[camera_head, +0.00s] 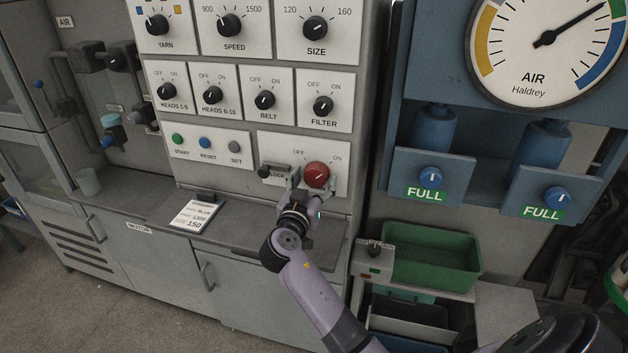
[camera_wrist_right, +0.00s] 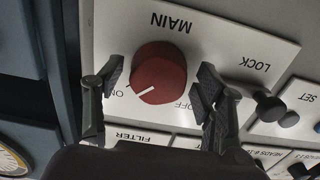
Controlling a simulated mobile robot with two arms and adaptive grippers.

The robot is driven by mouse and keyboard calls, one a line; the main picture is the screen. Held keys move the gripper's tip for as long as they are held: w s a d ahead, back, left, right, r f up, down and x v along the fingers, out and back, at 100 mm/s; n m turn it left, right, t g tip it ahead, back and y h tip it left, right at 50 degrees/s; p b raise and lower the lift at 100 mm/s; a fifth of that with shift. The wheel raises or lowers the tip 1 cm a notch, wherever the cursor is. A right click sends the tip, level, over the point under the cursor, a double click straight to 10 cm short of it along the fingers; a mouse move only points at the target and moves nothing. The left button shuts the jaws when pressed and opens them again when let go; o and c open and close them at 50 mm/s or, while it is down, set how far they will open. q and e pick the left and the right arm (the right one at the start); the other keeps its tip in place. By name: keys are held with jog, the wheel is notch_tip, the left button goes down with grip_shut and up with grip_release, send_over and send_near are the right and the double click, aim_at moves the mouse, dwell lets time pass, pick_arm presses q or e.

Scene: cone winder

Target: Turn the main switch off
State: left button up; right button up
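The main switch is a round red knob (camera_head: 317,175) on a white plate at the lower right of the grey panel. It also shows in the right wrist view (camera_wrist_right: 158,73), where the plate reads MAIN upside down. Its white mark points toward ON. My right gripper (camera_head: 311,184) is at the knob, and its fingers also show in the right wrist view (camera_wrist_right: 159,80). The fingers are apart, one on each side of the knob, with a visible gap at each side. The black lock knob (camera_wrist_right: 268,105) sits beside the switch. My left gripper is not in view.
Rows of black dials, such as the filter dial (camera_head: 323,105), stand above the switch. A grey ledge (camera_head: 240,233) with a card (camera_head: 196,216) lies below. To the right are an air gauge (camera_head: 545,40), blue units and a green bin (camera_head: 430,262).

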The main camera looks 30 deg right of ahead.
jog(key=c, duration=1)
jog(key=shift+o, duration=0.2)
